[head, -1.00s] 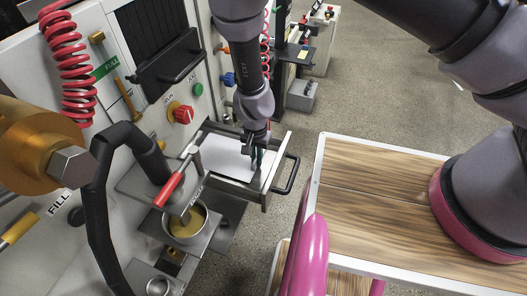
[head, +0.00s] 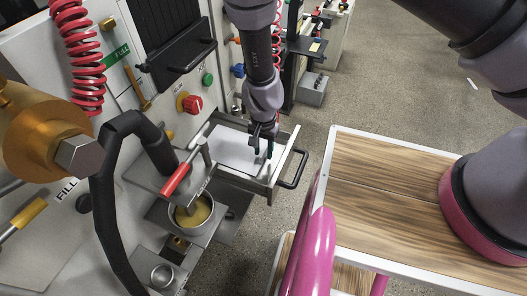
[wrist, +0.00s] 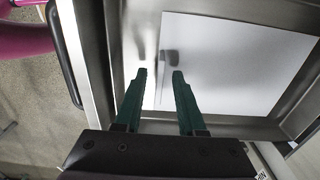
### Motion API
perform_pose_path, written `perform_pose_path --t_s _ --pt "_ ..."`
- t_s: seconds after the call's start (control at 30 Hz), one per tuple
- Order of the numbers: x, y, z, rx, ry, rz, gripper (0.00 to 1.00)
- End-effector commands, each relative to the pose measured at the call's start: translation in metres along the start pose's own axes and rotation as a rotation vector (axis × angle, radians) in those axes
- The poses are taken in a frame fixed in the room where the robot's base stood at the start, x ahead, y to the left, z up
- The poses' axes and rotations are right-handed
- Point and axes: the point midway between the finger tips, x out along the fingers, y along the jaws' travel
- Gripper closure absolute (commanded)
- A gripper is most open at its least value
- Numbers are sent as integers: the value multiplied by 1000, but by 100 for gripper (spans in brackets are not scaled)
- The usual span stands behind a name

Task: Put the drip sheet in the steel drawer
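The drip sheet (head: 228,148) is a plain white sheet lying inside the steel drawer (head: 262,184), which is pulled out from the machine. In the wrist view the sheet (wrist: 240,65) lies flat, a little askew, within the drawer's metal walls. My gripper (head: 263,153) is over the drawer, near its front end, pointing down. In the wrist view my gripper's green fingers (wrist: 159,74) are apart with nothing held between them. The left finger is over bare drawer floor and the right one overlaps the sheet's edge in the picture. Their height above it is unclear.
The drawer's black handle (head: 296,170) sticks out in front. A wood-topped trolley (head: 390,200) with a pink rail (head: 315,250) stands to the right. A red-handled lever (head: 177,178) and a cup of yellowish liquid (head: 193,212) are left of the drawer.

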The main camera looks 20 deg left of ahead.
Motion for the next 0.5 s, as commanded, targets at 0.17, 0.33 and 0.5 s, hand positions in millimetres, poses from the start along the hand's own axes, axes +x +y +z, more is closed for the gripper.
perform_pose_path --t_s 0.17,0.33,0.5 --pt "-36 -1 0 -2 1 -4 61" --pt "-73 -1 0 -1 1 -4 61" --pt "-100 -1 0 -1 1 -2 61"
